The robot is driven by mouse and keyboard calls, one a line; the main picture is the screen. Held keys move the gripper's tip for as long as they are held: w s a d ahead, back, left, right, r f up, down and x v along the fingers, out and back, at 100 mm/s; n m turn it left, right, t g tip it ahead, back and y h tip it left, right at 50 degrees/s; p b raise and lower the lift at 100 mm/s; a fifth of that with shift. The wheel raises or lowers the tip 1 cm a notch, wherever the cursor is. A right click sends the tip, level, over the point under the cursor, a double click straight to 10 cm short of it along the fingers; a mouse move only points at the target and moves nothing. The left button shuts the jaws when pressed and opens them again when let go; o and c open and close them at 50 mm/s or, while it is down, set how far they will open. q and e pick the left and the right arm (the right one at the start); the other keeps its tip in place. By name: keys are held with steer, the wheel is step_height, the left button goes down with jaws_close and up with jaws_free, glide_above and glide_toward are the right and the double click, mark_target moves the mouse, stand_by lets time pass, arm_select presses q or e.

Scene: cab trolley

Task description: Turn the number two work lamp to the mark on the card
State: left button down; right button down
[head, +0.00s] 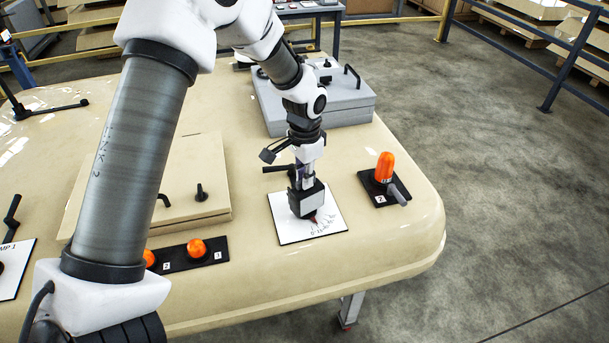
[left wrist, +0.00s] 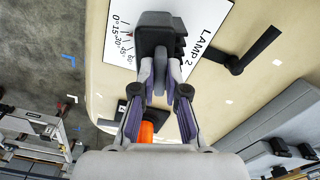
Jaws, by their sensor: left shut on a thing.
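The number two work lamp's black head (head: 308,201) stands over a white card (head: 287,230) on the cream top. The wrist view shows the head (left wrist: 160,38) and the card (left wrist: 222,18), printed LAMP 2 with a degree scale: 0, 15, 30, 45 and 60. A small red tip by the head points at the scale; I cannot tell its exact reading or which mark is wanted. My left gripper (head: 305,176) comes down from above, shut on the lamp head; its fingers (left wrist: 162,82) also show in the wrist view. My right gripper is not in view.
An orange beacon (head: 385,167) on a black plate stands right of the card. Two orange knobs (head: 197,247) sit on a black strip at front left. A raised cream panel (head: 205,172) with handles lies left, a grey box (head: 345,108) behind. The front right top is clear.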

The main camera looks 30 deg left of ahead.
arm_select(q)
steer(key=shift+f+n, duration=0.1)
steer(key=shift+n, duration=1.1)
steer(key=c, duration=1.2)
jaws_free()
steer(key=shift+w+d, duration=0.1)
steer(key=shift+w+f, duration=0.1)
steer(key=shift+w, duration=0.15)
step_height(320, 180, up, 12)
